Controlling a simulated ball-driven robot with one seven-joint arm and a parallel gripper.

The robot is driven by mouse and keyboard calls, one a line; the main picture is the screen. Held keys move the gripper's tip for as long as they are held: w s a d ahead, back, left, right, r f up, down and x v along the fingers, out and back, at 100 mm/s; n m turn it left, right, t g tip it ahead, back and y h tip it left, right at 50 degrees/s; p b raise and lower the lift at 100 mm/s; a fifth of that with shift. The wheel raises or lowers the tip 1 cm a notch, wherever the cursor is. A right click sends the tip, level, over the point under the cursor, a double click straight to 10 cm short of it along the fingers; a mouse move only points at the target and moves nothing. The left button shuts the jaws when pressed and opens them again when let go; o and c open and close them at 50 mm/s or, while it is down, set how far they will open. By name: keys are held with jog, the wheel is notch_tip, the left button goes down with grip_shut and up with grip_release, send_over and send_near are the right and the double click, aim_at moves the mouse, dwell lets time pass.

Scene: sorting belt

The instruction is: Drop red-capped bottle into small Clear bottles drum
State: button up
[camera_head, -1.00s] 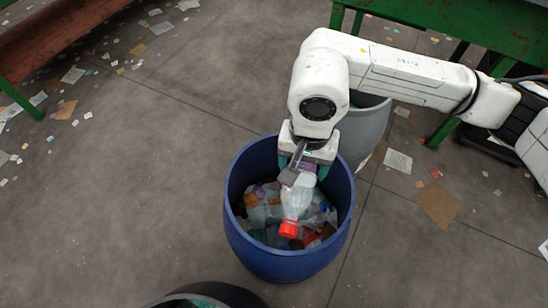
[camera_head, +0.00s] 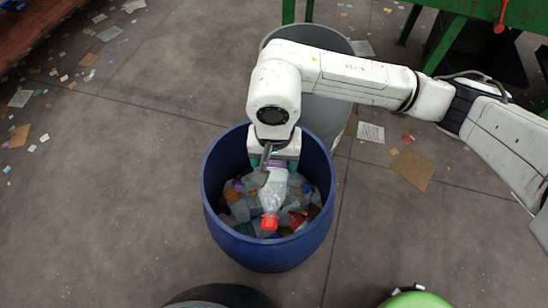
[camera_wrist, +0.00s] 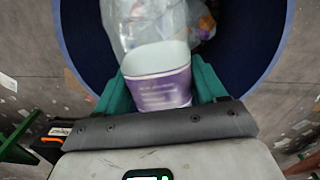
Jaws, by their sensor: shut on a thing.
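A clear bottle with a red cap (camera_head: 270,220) hangs cap down over the blue drum (camera_head: 212,205). My gripper (camera_head: 268,174) is shut on the bottle's base end, at about the height of the drum's mouth. In the wrist view, my gripper's green fingers (camera_wrist: 160,92) hold the bottle (camera_wrist: 155,88) by a part with a purple and white label. The red cap is hidden in the wrist view. The blue drum's dark inside (camera_wrist: 245,45) lies beyond it. The drum holds clear bottles and scraps. Any sign on the drum is not visible.
A grey drum (camera_head: 325,112) stands right behind the blue one, under my arm. A dark drum rim (camera_head: 218,294) and a green rounded thing (camera_head: 415,299) show at the bottom edge. Green-framed structures stand at the back. Scraps litter the floor.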

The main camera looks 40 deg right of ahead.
jog(key=o, duration=1.1)
jog(key=shift+r, duration=0.1)
notch_tip(320, 180, up, 11)
jog(key=shift+f+p, duration=0.2)
jog(key=shift+p, duration=0.65)
